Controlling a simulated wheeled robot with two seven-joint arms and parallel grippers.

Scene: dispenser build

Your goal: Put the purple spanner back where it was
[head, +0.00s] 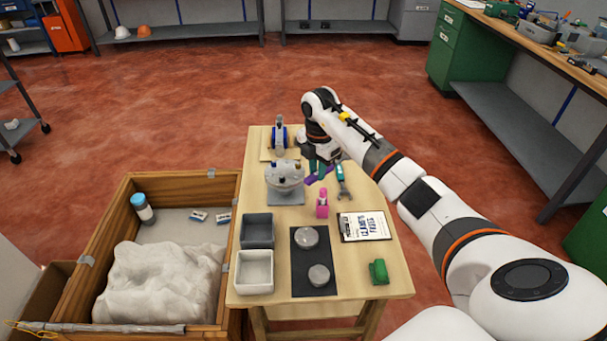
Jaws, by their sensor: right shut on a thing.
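The purple spanner (317,176) is held at an angle near the far right part of the wooden table. My right gripper (322,168) is shut on it, reaching in from the right; the arm's wrist partly hides the grip. I cannot tell whether the spanner touches the table. A teal spanner (343,182) with a grey jaw lies just right of it. My left gripper is not in view.
The wooden table (400,277) also holds a grey dispenser-like device (284,178), a pink bottle (322,204), a clipboard (364,226), a dark mat (314,257), a grey bin (257,230), a white bin (254,271) and a green object (378,271).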

